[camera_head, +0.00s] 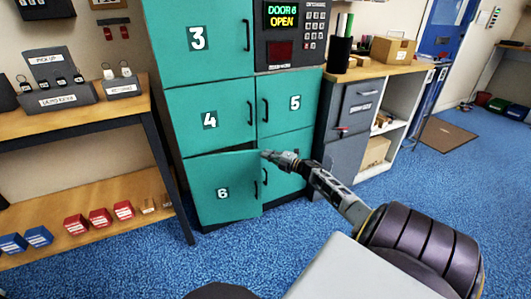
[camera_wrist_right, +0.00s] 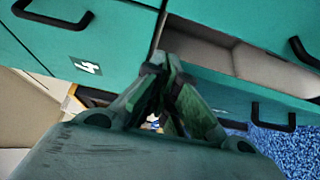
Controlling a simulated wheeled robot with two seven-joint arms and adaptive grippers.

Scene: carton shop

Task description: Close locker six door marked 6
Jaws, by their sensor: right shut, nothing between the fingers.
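The teal locker six door (camera_head: 235,189), marked 6, stands ajar at the bottom left of the locker bank. Its handle side is swung out towards me, and a dark gap shows along its top. In the right wrist view the door's dark handle (camera_wrist_right: 272,112) and the open compartment (camera_wrist_right: 230,52) show. My right gripper (camera_head: 266,154) is shut and empty at the door's upper right corner; I cannot tell whether it touches. Its fingers also show in the right wrist view (camera_wrist_right: 165,75). My left gripper is not in view.
Above are shut doors marked 3 (camera_head: 198,60), 4 (camera_head: 210,105) and 5 (camera_head: 290,112). A wooden bench (camera_head: 80,118) stands left and a grey cabinet (camera_head: 350,125) right. Blue carpet (camera_head: 240,250) in front is clear.

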